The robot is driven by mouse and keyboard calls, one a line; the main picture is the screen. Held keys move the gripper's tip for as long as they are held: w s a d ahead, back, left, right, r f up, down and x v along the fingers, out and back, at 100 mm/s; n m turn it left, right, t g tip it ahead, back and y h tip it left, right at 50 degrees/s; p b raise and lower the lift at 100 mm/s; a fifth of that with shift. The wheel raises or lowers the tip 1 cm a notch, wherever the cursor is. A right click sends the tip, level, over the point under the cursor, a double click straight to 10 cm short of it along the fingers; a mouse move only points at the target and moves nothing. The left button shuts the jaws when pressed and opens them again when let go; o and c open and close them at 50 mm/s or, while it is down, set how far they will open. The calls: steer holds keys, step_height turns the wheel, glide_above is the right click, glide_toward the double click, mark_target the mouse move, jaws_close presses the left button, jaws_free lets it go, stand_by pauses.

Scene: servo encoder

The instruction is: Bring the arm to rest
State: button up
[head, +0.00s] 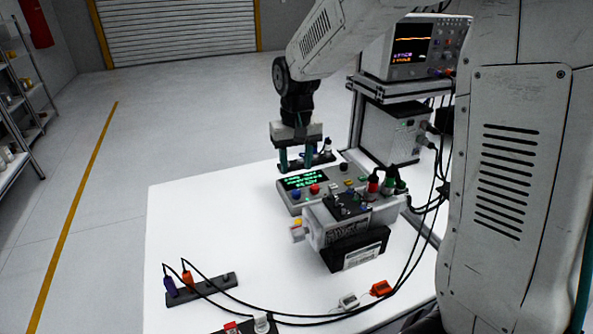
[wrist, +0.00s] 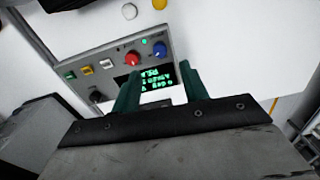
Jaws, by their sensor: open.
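My gripper (head: 304,162) hangs from my arm above the far side of the white table (head: 185,225), pointing down. In the wrist view its two green fingers (wrist: 160,88) stand apart with nothing between them. Behind them is a grey control box (wrist: 75,70) with a green-lit display, a red knob, a blue knob and several buttons. The same control box in the head view (head: 291,204) sits just in front of and below my gripper. Whether the fingers touch anything is not clear.
A grey servo unit (head: 318,226) with a black label block stands in front of the control box. A power supply (head: 392,132) and an oscilloscope (head: 408,48) stand at the right. A dark holder (head: 205,289) with cable plugs lies front left. Black cables cross the front. The table's left part is clear.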

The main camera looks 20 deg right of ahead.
stand_by(0.4)
steer(key=shift+t, duration=0.4)
steer(key=s+r, duration=0.2)
steer(key=s, duration=0.2)
steer(key=s+d+r, duration=0.1)
steer(key=s+r, duration=0.2)
steer(key=s, duration=0.2)
steer(key=s+r, duration=0.3)
steer(key=s, duration=0.1)
steer(key=shift+s+d+r, duration=0.1)
steer(key=shift+s+d, duration=0.15)
steer(key=shift+s, duration=0.1)
steer(key=s+d, duration=0.1)
steer(key=s, duration=1.5)
steer(key=shift+r+n, duration=0.2)
steer(key=shift+n, duration=0.2)
